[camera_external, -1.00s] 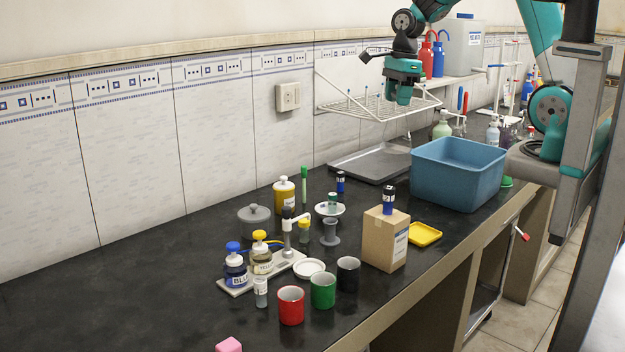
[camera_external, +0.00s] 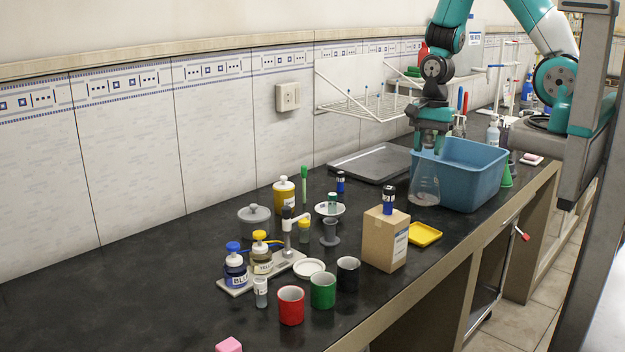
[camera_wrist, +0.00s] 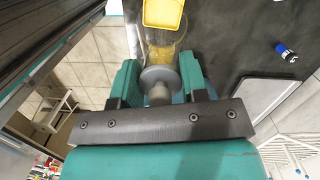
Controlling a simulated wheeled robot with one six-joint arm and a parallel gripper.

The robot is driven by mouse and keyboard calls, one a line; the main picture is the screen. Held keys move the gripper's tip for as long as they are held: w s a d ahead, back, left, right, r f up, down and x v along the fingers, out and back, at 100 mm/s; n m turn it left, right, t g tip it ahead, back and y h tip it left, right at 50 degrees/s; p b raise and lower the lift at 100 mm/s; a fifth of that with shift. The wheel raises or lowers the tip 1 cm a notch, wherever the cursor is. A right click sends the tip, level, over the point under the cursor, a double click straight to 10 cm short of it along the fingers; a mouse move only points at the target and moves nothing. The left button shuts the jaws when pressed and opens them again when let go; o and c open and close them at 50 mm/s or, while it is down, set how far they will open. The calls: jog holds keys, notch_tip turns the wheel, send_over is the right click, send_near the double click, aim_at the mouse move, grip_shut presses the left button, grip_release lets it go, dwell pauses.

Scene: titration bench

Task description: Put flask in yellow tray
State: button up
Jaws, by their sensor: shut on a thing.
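The clear conical flask (camera_external: 424,188) hangs upright below my gripper (camera_external: 427,152) in the external view, in front of the left corner of the blue basin. My gripper is shut on its neck. In the wrist view my gripper (camera_wrist: 158,78) has a grey rim or stopper of the flask between its fingers, and the see-through flask body (camera_wrist: 162,45) shows beyond it. The yellow tray (camera_external: 424,233) lies on the counter, nearer the camera than the flask. It also shows in the wrist view (camera_wrist: 163,13), just past the flask. I cannot tell the flask's exact height above the counter.
The blue basin (camera_external: 478,178) stands to the right of the flask. A cardboard box (camera_external: 384,240) with a dark-blue vial (camera_external: 389,200) on top stands left of the yellow tray. A flat dark-grey tray (camera_external: 368,162) lies behind. Cups and bottles crowd the counter further left.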

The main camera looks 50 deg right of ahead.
aim_at(425, 181)
notch_tip(425, 181, down, 9)
jog(key=shift+p, duration=0.45)
jog(key=shift+f, duration=0.1)
jog(key=shift+f, duration=0.15)
jog(key=o, duration=1.2)
